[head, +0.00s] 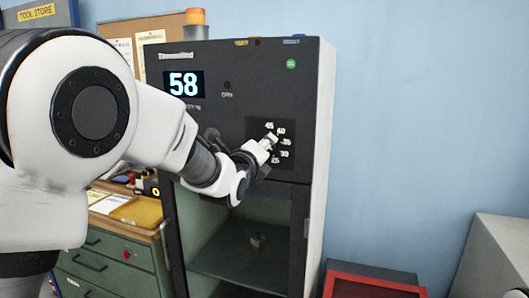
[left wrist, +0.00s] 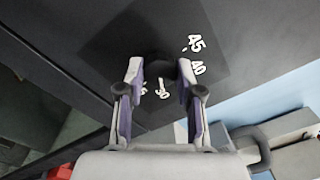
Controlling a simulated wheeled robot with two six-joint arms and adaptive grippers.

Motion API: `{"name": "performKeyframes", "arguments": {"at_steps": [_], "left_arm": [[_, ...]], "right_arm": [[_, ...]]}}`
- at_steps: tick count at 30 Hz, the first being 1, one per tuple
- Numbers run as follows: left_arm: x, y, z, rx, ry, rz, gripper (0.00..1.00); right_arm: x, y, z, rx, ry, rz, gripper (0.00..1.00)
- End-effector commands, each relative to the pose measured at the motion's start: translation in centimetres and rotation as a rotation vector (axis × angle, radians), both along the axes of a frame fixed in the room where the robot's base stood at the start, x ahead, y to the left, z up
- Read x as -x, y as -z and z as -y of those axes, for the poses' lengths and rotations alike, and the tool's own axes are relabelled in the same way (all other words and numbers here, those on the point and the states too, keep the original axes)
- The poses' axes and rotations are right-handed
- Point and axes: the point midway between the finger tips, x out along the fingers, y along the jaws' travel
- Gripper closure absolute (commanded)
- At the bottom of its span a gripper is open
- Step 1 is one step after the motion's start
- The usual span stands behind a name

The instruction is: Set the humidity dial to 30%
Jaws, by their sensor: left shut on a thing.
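The dark humidity cabinet (head: 230,75) stands in the middle of the head view, with a lit display (head: 183,84) reading 58. A dark panel (head: 252,128) on its front carries white numbers from 25 to 45 around the dial. My left gripper (head: 270,141) is at the dial in the head view and covers most of it. In the left wrist view the two fingers (left wrist: 160,72) are shut on the dark dial (left wrist: 160,62), one on each side. The numbers 45 and 40 are clear there; the others are partly covered. My right gripper is not in view.
Below the panel is a glass-fronted chamber (head: 235,215) with a small object inside. A green drawer bench (head: 110,265) with a yellow tray (head: 138,212) stands at left. A red box (head: 360,285) and a grey block (head: 495,255) are at lower right.

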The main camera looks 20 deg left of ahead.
Motion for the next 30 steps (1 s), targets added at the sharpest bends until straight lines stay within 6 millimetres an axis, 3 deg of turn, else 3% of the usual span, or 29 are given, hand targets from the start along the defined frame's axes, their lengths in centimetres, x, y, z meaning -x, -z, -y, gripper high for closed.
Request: {"name": "performKeyframes", "arguments": {"at_steps": [17, 18, 19, 30], "left_arm": [[-0.01, -0.01, -0.01, -0.035, 0.000, 0.001, 0.99], [-0.01, -0.01, 0.00, -0.035, 0.000, 0.001, 0.51], [-0.01, -0.01, 0.00, -0.035, 0.000, 0.001, 0.40], [0.36, -0.04, -0.02, -0.035, 0.000, 0.001, 0.39]], "right_arm": [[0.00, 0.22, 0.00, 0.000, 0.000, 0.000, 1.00], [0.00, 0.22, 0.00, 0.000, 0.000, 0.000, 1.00], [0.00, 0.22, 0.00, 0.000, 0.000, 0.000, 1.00], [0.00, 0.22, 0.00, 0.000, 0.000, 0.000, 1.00]]}}
